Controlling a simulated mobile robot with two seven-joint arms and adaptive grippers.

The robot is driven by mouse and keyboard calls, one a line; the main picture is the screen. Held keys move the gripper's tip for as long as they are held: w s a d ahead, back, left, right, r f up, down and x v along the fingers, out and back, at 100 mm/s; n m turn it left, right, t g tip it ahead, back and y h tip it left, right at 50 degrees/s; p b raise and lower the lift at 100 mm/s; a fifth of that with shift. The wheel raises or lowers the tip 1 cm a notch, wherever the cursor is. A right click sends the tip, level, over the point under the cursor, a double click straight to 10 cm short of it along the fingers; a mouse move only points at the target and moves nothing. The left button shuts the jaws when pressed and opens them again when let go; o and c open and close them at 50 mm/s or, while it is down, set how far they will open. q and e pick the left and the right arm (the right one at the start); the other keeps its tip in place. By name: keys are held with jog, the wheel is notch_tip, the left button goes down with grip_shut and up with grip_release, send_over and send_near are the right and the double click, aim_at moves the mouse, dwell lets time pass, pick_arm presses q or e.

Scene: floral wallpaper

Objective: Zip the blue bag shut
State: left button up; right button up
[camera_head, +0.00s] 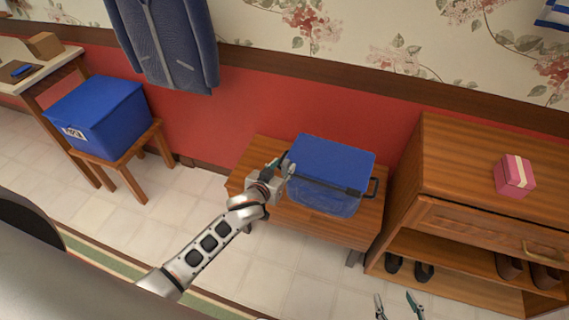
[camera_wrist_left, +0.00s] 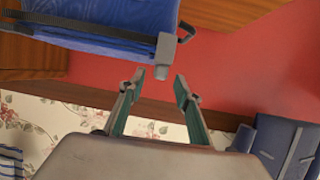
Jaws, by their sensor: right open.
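The blue bag (camera_head: 332,160) sits on the low wooden bench, with a dark band around its front and a dark handle on its right side. My left gripper (camera_head: 283,167) is at the bag's left side. The bag (camera_wrist_left: 110,18) fills the top left there, with a dark strip ending in a grey tab (camera_wrist_left: 167,54) just beyond the fingertips. My right gripper (camera_head: 398,306) is open and empty at the bottom edge, well away from the bag.
The wooden bench (camera_head: 262,158) stands between the red wall and my left arm. A shoe cabinet (camera_head: 455,165) with a pink box (camera_head: 514,176) stands close on the right. A blue box (camera_head: 97,115) on a stool is at the left. A jacket (camera_head: 168,40) hangs above.

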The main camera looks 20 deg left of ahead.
aim_at(285, 164)
pick_arm(q)
jog(key=shift+x, duration=1.1)
jog(key=shift+w+f, duration=0.15)
jog(key=shift+w, duration=0.2)
pick_arm(e)
jog(key=shift+w, duration=0.3)
pick_arm(q)
jog(key=shift+c, duration=0.3)
grip_shut()
jog(key=shift+d, duration=0.1)
pick_arm(e)
jog(key=shift+f, duration=0.15)
